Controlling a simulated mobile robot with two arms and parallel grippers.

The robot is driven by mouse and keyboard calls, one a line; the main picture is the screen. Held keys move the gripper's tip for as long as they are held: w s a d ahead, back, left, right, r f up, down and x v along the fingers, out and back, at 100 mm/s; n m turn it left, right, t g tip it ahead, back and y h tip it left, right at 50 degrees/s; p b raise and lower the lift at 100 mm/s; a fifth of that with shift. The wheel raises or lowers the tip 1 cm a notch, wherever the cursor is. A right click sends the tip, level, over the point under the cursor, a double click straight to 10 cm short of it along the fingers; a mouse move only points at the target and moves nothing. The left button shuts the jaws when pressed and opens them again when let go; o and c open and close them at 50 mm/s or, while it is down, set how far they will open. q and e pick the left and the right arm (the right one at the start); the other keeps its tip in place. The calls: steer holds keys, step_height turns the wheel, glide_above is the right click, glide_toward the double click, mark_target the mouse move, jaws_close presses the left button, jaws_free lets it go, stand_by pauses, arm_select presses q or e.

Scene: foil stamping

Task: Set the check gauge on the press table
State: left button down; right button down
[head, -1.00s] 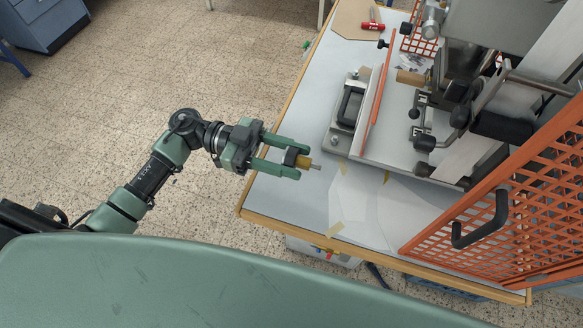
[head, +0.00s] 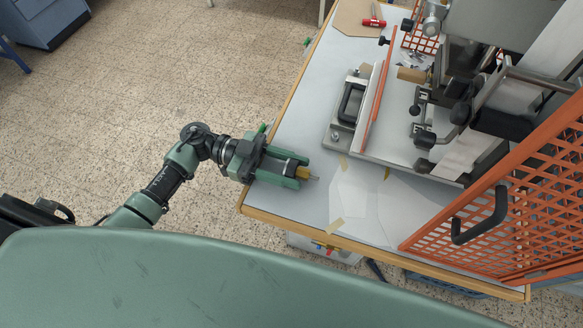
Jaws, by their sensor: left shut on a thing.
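In the head view the gauge is over the left front part of the press table (head: 292,120), a pale top with a wooden edge. I cannot tell whether the gauge touches the top. My right gripper is not in view.
The press (head: 480,100) stands at the right, with an orange mesh guard (head: 500,215) in front. A metal fixture with a black handle (head: 350,103) lies behind the gauge. Pale sheets (head: 365,200) lie to its right. The table's left strip is clear.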

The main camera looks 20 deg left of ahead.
arm_select(q)
steer(key=shift+s+f, duration=0.25)
steer(key=shift+f, duration=0.45)
steer(key=c, duration=0.8)
jaws_free()
steer(key=shift+d+f, duration=0.1)
steer(key=shift+f, duration=0.05)
steer(key=shift+o, duration=0.2)
steer(key=shift+r, duration=0.35)
steer(key=shift+r+p, duration=0.4)
steer(key=shift+r, duration=0.1)
steer(key=shift+w+a+f+b, duration=0.25)
steer(key=shift+a+f+b, duration=0.3)
steer(key=shift+a+b, duration=0.2)
steer(key=a+r+b, duration=0.1)
steer(key=a+b, duration=0.2)
steer(key=a, duration=0.7)
steer(key=shift+w+a, duration=0.2)
steer(key=shift+a, duration=0.15)
steer(key=shift+r, duration=0.15)
